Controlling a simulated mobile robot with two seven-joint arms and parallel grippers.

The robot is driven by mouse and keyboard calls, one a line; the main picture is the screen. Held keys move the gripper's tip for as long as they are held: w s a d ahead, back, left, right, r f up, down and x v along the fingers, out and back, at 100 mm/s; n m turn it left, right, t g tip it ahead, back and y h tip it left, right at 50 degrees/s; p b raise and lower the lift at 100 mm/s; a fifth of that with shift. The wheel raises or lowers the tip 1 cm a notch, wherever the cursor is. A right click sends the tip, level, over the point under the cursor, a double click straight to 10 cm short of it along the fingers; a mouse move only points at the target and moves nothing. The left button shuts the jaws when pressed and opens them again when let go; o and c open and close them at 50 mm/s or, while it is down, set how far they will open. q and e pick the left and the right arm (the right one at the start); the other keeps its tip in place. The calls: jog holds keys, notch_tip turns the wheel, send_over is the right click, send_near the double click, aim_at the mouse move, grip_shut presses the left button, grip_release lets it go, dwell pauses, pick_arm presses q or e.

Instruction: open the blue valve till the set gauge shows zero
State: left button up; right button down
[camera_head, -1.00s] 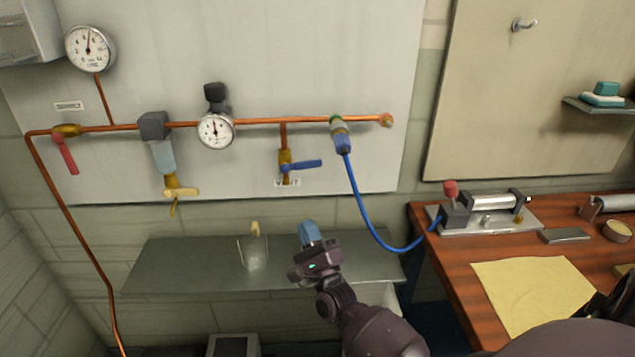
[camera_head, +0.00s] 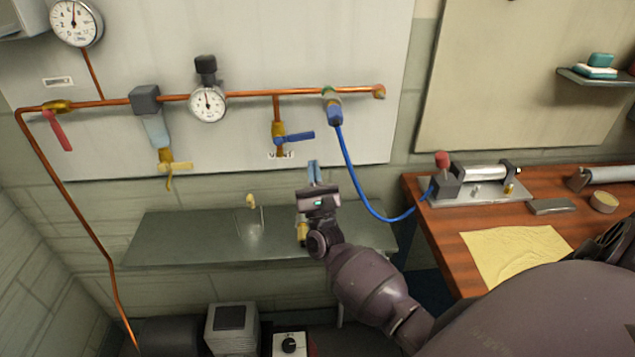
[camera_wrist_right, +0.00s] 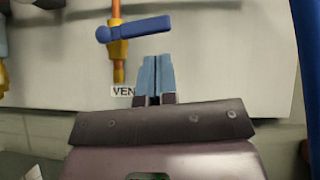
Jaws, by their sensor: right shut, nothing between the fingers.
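The blue valve handle (camera_head: 295,136) sits on a brass body (camera_head: 278,132) on a branch below the copper pipe, above a label reading VENT. The handle lies roughly level, pointing right. It also shows in the right wrist view (camera_wrist_right: 135,29), above the fingertips. The set gauge (camera_head: 208,104), a round white dial under a black knob, is on the pipe left of the valve; its needle points roughly up, its figures too small to read. My right gripper (camera_head: 314,164) is shut and empty, just below the handle and apart from it. My left gripper is not in view.
A blue hose (camera_head: 352,172) hangs right of the valve down to the wooden bench (camera_head: 420,216). A grey shelf (camera_head: 170,240) with a clear cup (camera_head: 250,225) lies below.

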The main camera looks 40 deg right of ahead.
aim_at(310, 139)
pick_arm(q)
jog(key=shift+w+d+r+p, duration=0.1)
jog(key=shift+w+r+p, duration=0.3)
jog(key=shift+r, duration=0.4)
pick_arm(e)
jog(key=x, duration=0.4)
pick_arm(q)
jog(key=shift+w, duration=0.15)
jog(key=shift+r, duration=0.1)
pick_arm(e)
jog(key=shift+r+n+y, duration=0.1)
jog(key=shift+n+y, duration=0.2)
jog(key=shift+d+r+n+y, duration=0.1)
jog(key=shift+r+n+y, duration=0.05)
jog(key=shift+n+y, duration=0.3)
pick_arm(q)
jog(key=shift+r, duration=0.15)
